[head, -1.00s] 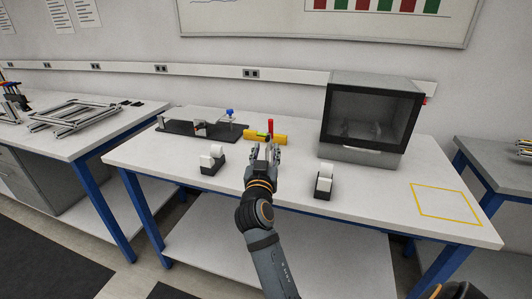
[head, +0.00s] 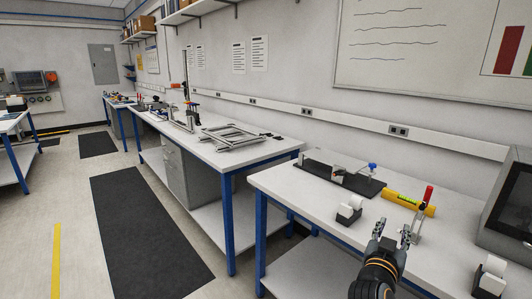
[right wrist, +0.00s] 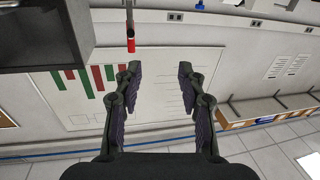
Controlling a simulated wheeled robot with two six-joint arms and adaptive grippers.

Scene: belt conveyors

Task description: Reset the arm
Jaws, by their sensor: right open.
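My right gripper (head: 393,232) is at the lower right of the head view, over the front part of the white worktable (head: 310,207). Its two fingers are apart with nothing between them; the right wrist view (right wrist: 159,70) also shows an empty gap. A red-handled clamp (head: 427,198) stands just beyond the fingers, and its red handle (right wrist: 131,44) shows in the wrist view. Whether the fingers touch the clamp cannot be told. My left gripper is not in view.
A yellow cylinder (head: 401,201) and a black fixture plate (head: 355,182) lie behind the gripper. White-roller blocks (head: 350,210) (head: 489,278) stand on either side. A grey machine (head: 508,215) is at the right edge. Another bench (head: 205,147) with a metal frame stands left; floor there is open.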

